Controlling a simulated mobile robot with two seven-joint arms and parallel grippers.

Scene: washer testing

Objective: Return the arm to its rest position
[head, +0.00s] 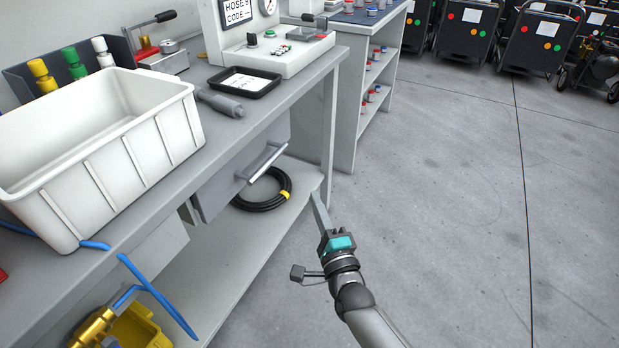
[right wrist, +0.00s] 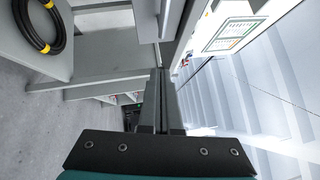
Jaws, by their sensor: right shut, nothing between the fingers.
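My right gripper (head: 320,213) extends up from the bottom of the head view, in front of the workbench's right end. Its grey fingers are together with nothing between them, and they also show closed in the right wrist view (right wrist: 160,100). The fingertips appear near the bench's lower shelf edge; whether they touch it cannot be told. My left gripper is not in the head view.
The workbench (head: 235,133) holds a white bin (head: 150,150), a black tray (head: 245,82) and a test panel. A drawer (head: 240,170) stands partly out. A coiled black hose (head: 262,205) lies on the lower shelf. Blue-handled brass valve (head: 95,328) is lower left. Open floor (head: 480,210) lies right.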

